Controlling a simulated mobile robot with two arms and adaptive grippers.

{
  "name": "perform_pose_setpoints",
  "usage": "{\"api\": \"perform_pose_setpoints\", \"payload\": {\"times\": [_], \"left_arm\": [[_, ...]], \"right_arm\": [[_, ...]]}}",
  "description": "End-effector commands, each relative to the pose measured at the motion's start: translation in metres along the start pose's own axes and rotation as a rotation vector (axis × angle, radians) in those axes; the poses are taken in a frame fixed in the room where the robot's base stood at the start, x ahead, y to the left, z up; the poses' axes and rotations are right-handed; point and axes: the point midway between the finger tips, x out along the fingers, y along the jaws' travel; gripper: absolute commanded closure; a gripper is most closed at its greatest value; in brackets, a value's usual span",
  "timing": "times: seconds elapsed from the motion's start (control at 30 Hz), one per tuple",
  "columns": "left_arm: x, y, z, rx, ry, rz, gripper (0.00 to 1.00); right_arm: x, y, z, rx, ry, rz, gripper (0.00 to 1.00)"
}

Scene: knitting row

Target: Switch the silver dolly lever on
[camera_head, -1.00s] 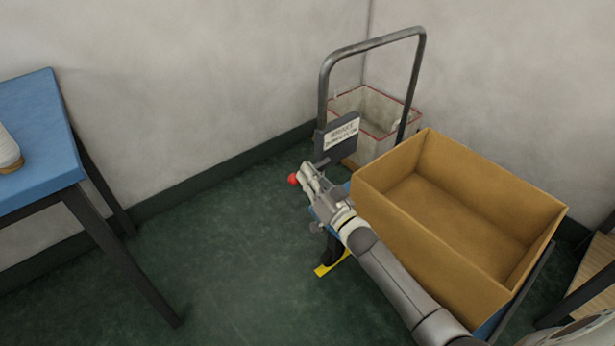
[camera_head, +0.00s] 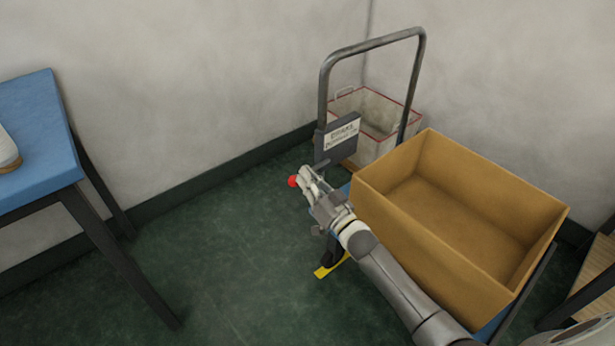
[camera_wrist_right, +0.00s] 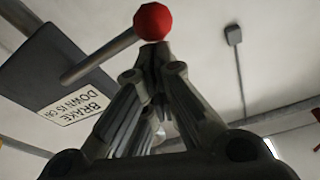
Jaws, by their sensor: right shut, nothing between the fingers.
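The silver lever (camera_wrist_right: 98,56) is a thin metal bar with a red ball knob (camera_head: 292,181) at its end. It sticks out beside a dark plate (camera_head: 323,150) on the dolly's upright handle (camera_head: 323,90). The plate's white label (camera_wrist_right: 75,108) reads "BRAKE DOWN IS ON" in the wrist view. My right gripper (camera_head: 307,174) is shut and empty, with its fingertips right at the knob. In the wrist view the fingertips (camera_wrist_right: 155,57) lie just below the red knob; I cannot tell whether they touch. The fingers hide part of the lever in the head view. My left gripper is not in view.
An open cardboard box (camera_head: 533,232) sits on the dolly, close to my right arm. A red-trimmed white bin (camera_head: 372,105) stands behind the handle by the wall. A blue table (camera_head: 45,115) is at the left. The green floor between is clear.

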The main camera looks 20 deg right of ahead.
Motion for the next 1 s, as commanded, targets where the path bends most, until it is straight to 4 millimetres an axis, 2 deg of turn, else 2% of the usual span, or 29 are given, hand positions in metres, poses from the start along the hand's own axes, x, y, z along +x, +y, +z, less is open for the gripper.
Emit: {"api": "perform_pose_setpoints", "payload": {"times": [0.27,0.5,0.8,0.83,1.0], "left_arm": [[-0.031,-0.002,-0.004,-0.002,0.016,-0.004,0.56],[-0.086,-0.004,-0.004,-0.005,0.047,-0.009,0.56],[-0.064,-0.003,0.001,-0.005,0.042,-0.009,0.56],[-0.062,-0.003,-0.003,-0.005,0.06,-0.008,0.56],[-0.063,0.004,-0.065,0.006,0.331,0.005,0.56]], "right_arm": [[-0.003,0.003,0.014,-0.088,-0.003,-0.017,1.0],[-0.007,0.008,0.033,-0.244,-0.003,-0.048,1.0],[-0.01,0.017,0.052,-0.435,-0.002,-0.087,1.0],[-0.011,0.018,0.054,-0.454,-0.002,-0.091,1.0],[-0.013,0.025,0.064,-0.557,-0.002,-0.112,1.0]]}}
